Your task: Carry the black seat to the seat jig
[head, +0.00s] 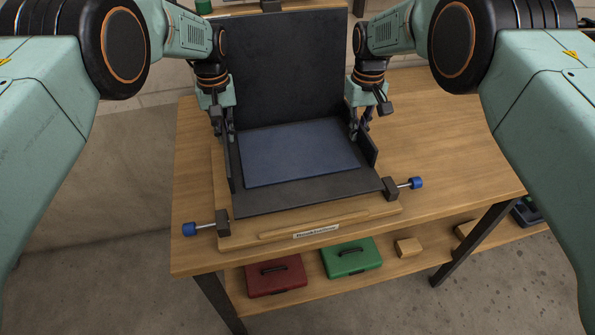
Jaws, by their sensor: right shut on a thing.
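The black seat (305,193) has a tall upright back (290,70), low side panels and a dark blue pad (300,153). It is upright over the wooden seat jig (240,238), inside the jig's outline; I cannot tell whether its base touches the board. The jig has a blue-knobbed screw clamp at the left (207,229) and at the right (404,187). My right gripper (360,126) is shut on the seat's right side panel. My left gripper (222,124) is at the left side panel, with its fingertips partly hidden against the dark panel.
The jig stands on a wooden table (455,150), with clear tabletop to the right. On the lower shelf are a red case (276,280), a green case (350,260) and a small wooden block (408,247). A wall is behind.

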